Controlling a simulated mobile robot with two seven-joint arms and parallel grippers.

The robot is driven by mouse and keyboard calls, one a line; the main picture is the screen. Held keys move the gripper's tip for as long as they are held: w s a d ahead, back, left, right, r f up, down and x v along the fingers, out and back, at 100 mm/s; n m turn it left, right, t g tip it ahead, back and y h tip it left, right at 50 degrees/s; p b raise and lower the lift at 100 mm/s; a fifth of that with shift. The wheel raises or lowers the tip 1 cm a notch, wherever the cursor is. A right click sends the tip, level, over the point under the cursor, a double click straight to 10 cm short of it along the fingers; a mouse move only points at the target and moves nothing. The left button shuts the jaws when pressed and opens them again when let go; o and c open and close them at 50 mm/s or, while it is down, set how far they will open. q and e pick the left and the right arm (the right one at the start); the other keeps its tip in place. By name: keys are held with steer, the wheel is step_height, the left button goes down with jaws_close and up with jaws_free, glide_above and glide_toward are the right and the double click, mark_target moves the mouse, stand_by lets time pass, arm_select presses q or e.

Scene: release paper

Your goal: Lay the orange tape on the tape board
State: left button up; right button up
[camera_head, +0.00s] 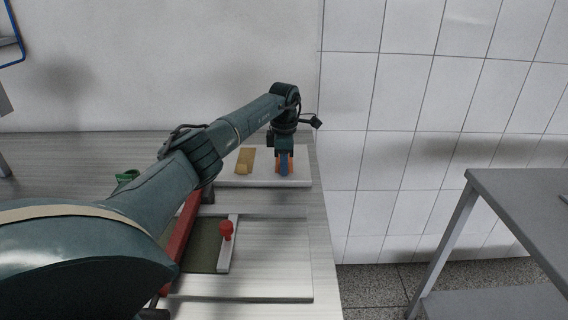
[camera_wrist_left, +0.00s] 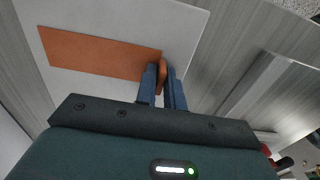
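The orange tape (camera_wrist_left: 95,52) is a flat strip with a raised end. In the left wrist view it lies over the white tape board (camera_wrist_left: 185,25), and I cannot tell whether it touches all along. My left gripper (camera_head: 285,172), also in the left wrist view (camera_wrist_left: 162,82), points down with its blue fingers closed around the tape's raised end. In the head view the fingers hide most of the tape, at the right part of the board (camera_head: 262,181). A tan-yellow tape (camera_head: 245,158) lies on the board to the left. My right gripper is not in view.
Nearer on the table is a pale board with a dark green panel (camera_head: 205,245), a white bar and a red knob (camera_head: 226,230). A red bar (camera_head: 182,238) runs left of it. A green item (camera_head: 127,176) lies far left. A grey table (camera_head: 520,195) stands right, across a floor gap.

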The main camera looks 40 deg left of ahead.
arm_select(q)
steer(key=o, duration=0.4)
steer(key=shift+c, duration=0.2)
step_height(320, 180, up, 12)
steer(key=shift+r, duration=0.2)
stand_by(0.6)
